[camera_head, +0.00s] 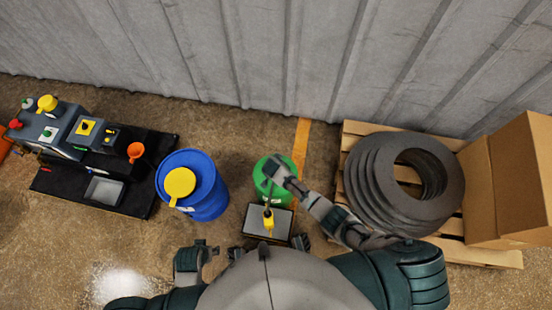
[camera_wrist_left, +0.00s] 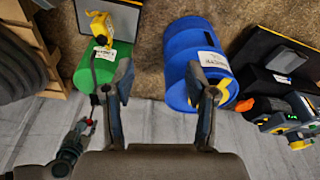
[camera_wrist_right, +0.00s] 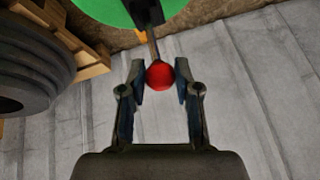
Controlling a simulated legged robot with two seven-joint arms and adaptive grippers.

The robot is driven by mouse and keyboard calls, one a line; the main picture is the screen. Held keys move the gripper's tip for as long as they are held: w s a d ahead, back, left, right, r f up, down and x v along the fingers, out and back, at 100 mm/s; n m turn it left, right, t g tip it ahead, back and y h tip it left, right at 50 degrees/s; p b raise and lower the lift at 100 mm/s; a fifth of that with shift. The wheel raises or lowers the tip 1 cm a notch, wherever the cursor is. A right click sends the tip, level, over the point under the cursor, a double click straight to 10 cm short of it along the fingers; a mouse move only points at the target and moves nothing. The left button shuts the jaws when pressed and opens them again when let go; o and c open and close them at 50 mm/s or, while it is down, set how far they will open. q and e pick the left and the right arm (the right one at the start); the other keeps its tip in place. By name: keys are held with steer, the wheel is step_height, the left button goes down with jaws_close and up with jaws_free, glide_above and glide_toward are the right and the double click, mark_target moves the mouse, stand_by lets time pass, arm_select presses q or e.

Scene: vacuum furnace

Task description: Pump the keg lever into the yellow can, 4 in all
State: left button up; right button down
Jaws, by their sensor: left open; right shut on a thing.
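The green keg (camera_head: 287,187) stands in the middle of the head view, and its top is partly hidden by my right gripper (camera_head: 272,172). In the right wrist view my right gripper (camera_wrist_right: 160,75) is shut on the red ball knob (camera_wrist_right: 160,77) at the end of the keg lever (camera_wrist_right: 153,45). The yellow can (camera_head: 268,223) stands on a flat dark-edged stand (camera_head: 255,217) in front of the keg. The can (camera_wrist_left: 101,26) also shows in the left wrist view. My left gripper (camera_wrist_left: 158,78) is open and empty, low in the head view, apart from the can and keg.
A blue barrel (camera_head: 207,200) with a yellow piece on top stands left of the keg. A dark machine (camera_head: 110,165) is farther left. A pallet (camera_head: 353,140) with stacked grey rings (camera_head: 365,190) and a cardboard box (camera_head: 510,190) are at the right. A corrugated wall closes the back.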

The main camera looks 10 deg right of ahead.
steer(key=s+t, duration=0.1)
steer(key=s+a+f+t+h+b, duration=0.1)
steer(key=shift+s+f+b, duration=0.1)
steer(key=shift+s+b, duration=0.2)
steer(key=shift+s+a+f+t+b, duration=0.2)
steer(key=shift+s+b, duration=0.3)
steer(key=shift+s+a+f+t+b, duration=0.2)
steer(key=shift+s+b, duration=0.3)
arm_select(q)
steer(key=w+d+r+t+h, duration=0.1)
steer(key=w+d+r+t, duration=0.1)
steer(key=w+r+t, duration=0.2)
steer(key=shift+w+d+r+t, duration=0.35)
steer(key=shift+w+r, duration=0.2)
steer(key=shift+w, duration=1.2)
arm_select(e)
steer(key=shift+s+f, duration=0.15)
steer(key=shift+s, duration=0.1)
steer(key=c, duration=0.8)
jaws_free()
steer(key=shift+w, duration=0.15)
arm_select(q)
steer(key=shift+a, duration=0.1)
arm_select(e)
steer(key=shift+a, duration=0.1)
steer(key=v, duration=1.2)
steer(key=shift+a, duration=0.15)
